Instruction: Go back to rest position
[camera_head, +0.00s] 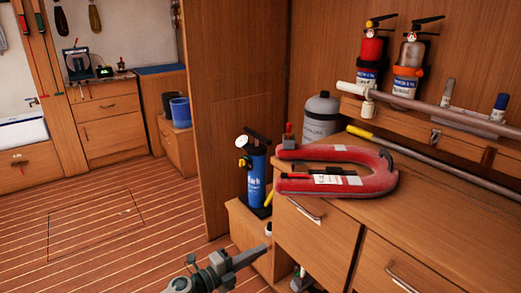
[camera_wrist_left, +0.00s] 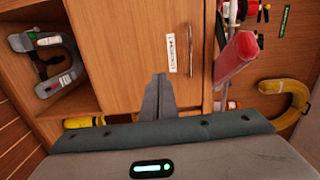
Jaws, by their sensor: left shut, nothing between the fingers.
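My left gripper (camera_head: 258,253) is at the bottom middle of the head view, in front of the wooden cabinet's drawers. Its fingers are together with nothing between them. In the left wrist view the closed fingers (camera_wrist_left: 158,92) point at a wooden cabinet door with a white label and a metal handle (camera_wrist_left: 189,50). My right gripper is in neither view.
A red horseshoe-shaped float (camera_head: 380,180) lies on the wooden counter. A blue cylinder (camera_head: 257,180) with a black top stands left of it. Two fire extinguishers (camera_head: 373,50) (camera_head: 410,55) hang on the wall. The plank floor (camera_head: 110,235) at left is open.

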